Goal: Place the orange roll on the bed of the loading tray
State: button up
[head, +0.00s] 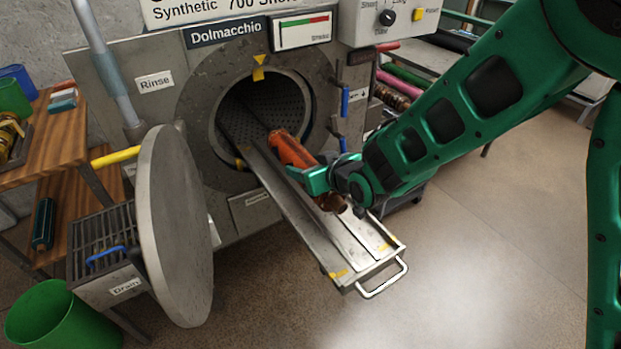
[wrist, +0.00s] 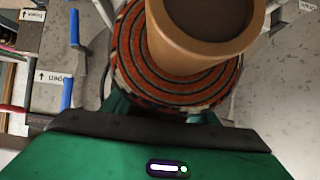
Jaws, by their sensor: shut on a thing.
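The orange roll (head: 290,150) shows in the head view over the loading tray, near the machine's round opening, with its length running along the tray. My gripper (head: 318,180) is shut on it. In the wrist view the roll's end (wrist: 170,85) shows orange and dark spiral layers around a tan, hollow core (wrist: 200,40). The loading tray (head: 362,262) is a long metal bed sticking out of the drum opening, with yellow marks and a handle at its near end. I cannot tell whether the roll touches the bed; my gripper hides part of it.
The round door (head: 176,225) stands open left of the tray. Blue levers (head: 345,102) are on the machine front, right of the opening. A drain box (head: 105,275) and a green bin (head: 60,320) are at lower left. The floor (head: 490,240) at right is clear.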

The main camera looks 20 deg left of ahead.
jog(key=shift+f, duration=1.95)
jog(key=shift+f, duration=0.1)
jog(key=o, duration=1.8)
jog(key=shift+f, duration=0.1)
jog(key=shift+c, duration=0.2)
jog(key=shift+r, duration=0.2)
jog(key=v, duration=1.2)
